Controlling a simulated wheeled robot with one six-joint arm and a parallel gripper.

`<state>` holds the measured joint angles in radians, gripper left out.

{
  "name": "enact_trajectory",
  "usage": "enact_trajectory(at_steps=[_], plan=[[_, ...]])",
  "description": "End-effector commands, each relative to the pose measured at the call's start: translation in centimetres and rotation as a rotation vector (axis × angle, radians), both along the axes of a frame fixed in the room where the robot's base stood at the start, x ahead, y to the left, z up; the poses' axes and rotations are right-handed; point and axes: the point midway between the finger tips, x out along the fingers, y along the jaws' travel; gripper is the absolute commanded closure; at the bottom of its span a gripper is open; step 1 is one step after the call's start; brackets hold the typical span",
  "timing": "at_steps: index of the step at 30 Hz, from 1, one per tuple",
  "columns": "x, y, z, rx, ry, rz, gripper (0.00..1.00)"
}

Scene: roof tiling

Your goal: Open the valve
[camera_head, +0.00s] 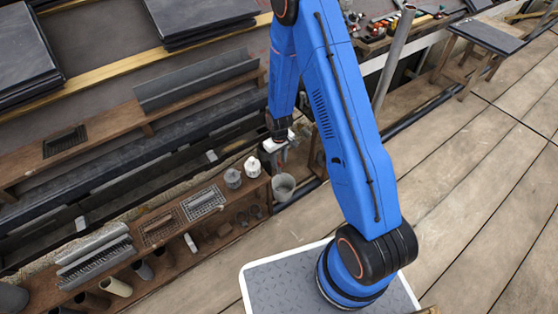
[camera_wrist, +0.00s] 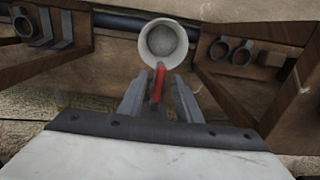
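A thin red lever (camera_wrist: 157,86), which looks like the valve handle, shows in the wrist view. It lies between the two grey fingers of my gripper (camera_wrist: 161,78). The fingers stand apart, with what looks like a narrow gap on each side of the lever. Just beyond the fingertips is a round pale rim with a grey inside (camera_wrist: 163,43), like a pipe mouth or cup. The valve body is hidden. In the head view my gripper (camera_head: 284,152) points down above a grey bucket-like vessel (camera_head: 283,187); the lever cannot be made out there.
A wooden rack (camera_head: 170,228) holds gutter parts and vents left of my gripper. Two pale caps (camera_head: 252,167) stand close by. In the wrist view, brackets (camera_wrist: 45,27) and rings (camera_wrist: 232,50) sit in compartments on both sides. Plank floor (camera_head: 460,180) is clear at right.

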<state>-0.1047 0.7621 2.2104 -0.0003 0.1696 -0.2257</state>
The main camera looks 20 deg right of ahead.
Motion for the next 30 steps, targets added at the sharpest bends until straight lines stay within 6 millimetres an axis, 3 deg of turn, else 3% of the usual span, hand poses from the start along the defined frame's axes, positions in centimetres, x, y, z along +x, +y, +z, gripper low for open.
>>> enact_trajectory(at_steps=[11, 30], plan=[[0.1, 0.0, 0.6, 0.001, -0.002, -0.001, 0.69], [0.1, 0.0, 10.5, 0.000, -0.004, -0.001, 0.69]])
